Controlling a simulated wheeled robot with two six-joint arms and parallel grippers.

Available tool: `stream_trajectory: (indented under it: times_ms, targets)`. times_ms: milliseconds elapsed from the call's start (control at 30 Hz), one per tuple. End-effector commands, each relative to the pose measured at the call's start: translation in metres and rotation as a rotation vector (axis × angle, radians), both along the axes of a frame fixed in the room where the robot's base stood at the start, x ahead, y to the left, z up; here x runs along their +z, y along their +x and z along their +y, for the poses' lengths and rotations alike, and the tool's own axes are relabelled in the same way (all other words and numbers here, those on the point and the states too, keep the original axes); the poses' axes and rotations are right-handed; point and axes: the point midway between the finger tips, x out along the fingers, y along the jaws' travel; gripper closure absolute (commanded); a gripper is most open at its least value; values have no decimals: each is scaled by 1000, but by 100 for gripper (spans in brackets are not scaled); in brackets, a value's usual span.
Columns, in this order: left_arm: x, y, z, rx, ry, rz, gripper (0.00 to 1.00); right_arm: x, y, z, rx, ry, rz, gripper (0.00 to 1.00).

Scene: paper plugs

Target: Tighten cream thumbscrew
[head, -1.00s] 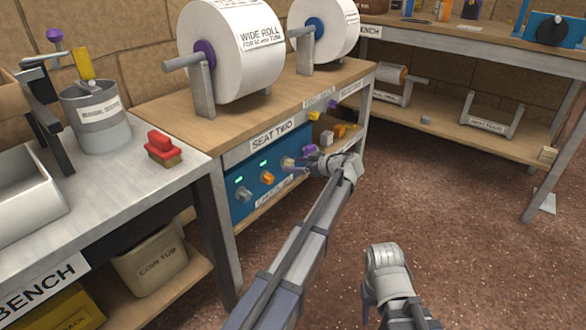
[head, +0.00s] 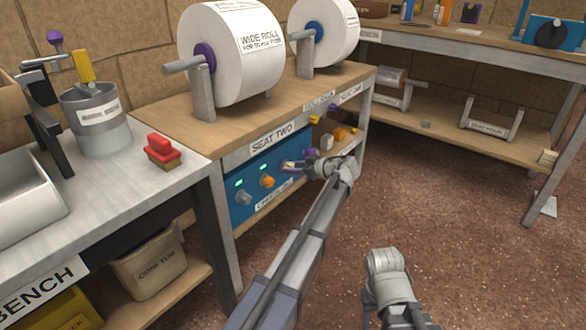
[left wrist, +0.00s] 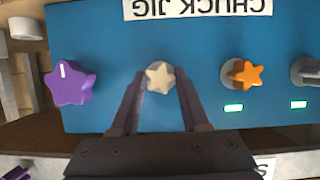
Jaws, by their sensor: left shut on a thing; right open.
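The cream thumbscrew (left wrist: 159,77) is star-shaped and sits on the blue chuck jig panel (left wrist: 205,40). In the left wrist view it is between the two fingers of my left gripper (left wrist: 160,84), which is shut on it. In the head view my left gripper (head: 293,165) reaches the panel's right part and mostly covers the cream thumbscrew. An orange thumbscrew (left wrist: 243,74) and a grey one (left wrist: 308,72) are to its right in the wrist view, and a larger purple one (left wrist: 70,82) to its left. My right gripper (head: 370,293) hangs low over the floor, open, its fingers barely visible.
Green lights show by the orange (left wrist: 233,107) and grey thumbscrews; I see none by the cream one. The panel sits under a wooden bench (head: 150,110) carrying wide paper rolls (head: 232,60). A metal bench (head: 120,190) stands at left.

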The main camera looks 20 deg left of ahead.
Motion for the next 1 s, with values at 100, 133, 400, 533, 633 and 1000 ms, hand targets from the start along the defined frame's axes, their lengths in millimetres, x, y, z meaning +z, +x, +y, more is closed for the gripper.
stream_trajectory:
  times_ms: [100,133,400,533,633,1000]
  targets:
    - [0,0,0,0,0,0,97,0,0,0,0,0,0,50]
    - [0,0,0,0,0,0,100,0,0,0,0,0,0,50]
    - [0,2,-1,0,23,62,100,0,0,0,0,0,0,50]
    - [-1,5,-2,1,76,209,100,-3,0,0,0,0,0,50]
    - [-2,5,-2,1,117,320,100,-6,0,0,0,0,0,50]
    - [-1,3,-2,0,171,470,100,-9,0,0,0,0,0,50]
